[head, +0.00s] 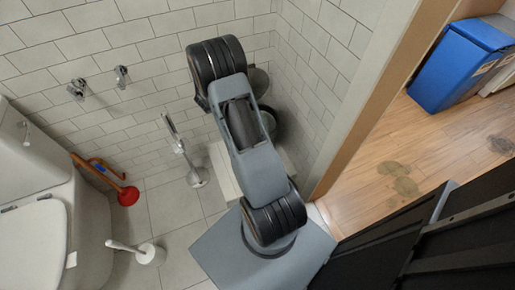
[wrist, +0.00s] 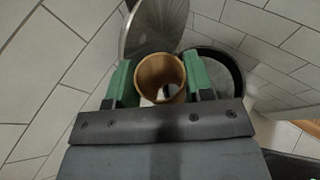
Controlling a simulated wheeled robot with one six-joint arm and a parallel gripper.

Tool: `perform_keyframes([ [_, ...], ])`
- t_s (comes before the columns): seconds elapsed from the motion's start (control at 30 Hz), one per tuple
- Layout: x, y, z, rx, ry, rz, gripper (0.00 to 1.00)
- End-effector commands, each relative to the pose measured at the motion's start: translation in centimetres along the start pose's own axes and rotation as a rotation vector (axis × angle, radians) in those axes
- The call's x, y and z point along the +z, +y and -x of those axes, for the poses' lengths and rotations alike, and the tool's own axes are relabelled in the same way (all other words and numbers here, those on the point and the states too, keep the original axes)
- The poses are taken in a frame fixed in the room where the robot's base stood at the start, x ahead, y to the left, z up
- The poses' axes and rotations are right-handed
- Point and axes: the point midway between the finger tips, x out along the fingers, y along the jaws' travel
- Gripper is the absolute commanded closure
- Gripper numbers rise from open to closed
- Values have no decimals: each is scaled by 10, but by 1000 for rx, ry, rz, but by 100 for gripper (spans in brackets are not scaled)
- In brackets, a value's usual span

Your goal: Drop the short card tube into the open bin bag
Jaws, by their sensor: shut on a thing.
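A short brown card tube (wrist: 150,75) is held between the green fingers of my gripper (wrist: 160,78) in the wrist view. I look down into its open end. Just right of the tube is a round bin (wrist: 238,75) with a dark rim and a pale grey inside, probably the bag. A round metal lid (wrist: 146,22) stands behind the tube. In the head view, a dark bin (head: 269,122) and its raised lid (head: 259,80) show partly behind my arm. My gripper and the tube are hidden there.
A toilet (head: 35,215) stands at the left, with a red plunger (head: 128,196) and a white toilet brush (head: 148,253) near it. A metal stand (head: 197,177) is left of my arm. Tiled walls close in the corner. A blue bin (head: 460,65) is beyond the doorway.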

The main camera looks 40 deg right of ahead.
Motion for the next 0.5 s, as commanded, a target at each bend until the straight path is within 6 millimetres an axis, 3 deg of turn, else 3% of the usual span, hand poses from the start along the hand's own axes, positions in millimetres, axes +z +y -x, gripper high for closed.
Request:
perform_keyframes([
  [0.03, -32, -13, -28, -55, 2, -17, 74],
  [0.2, -73, -49, -81, -201, 8, -68, 74],
  [0.3, -90, -65, -102, -263, 12, -90, 74],
  [0.5, -110, -84, -123, -335, 17, -114, 74],
])
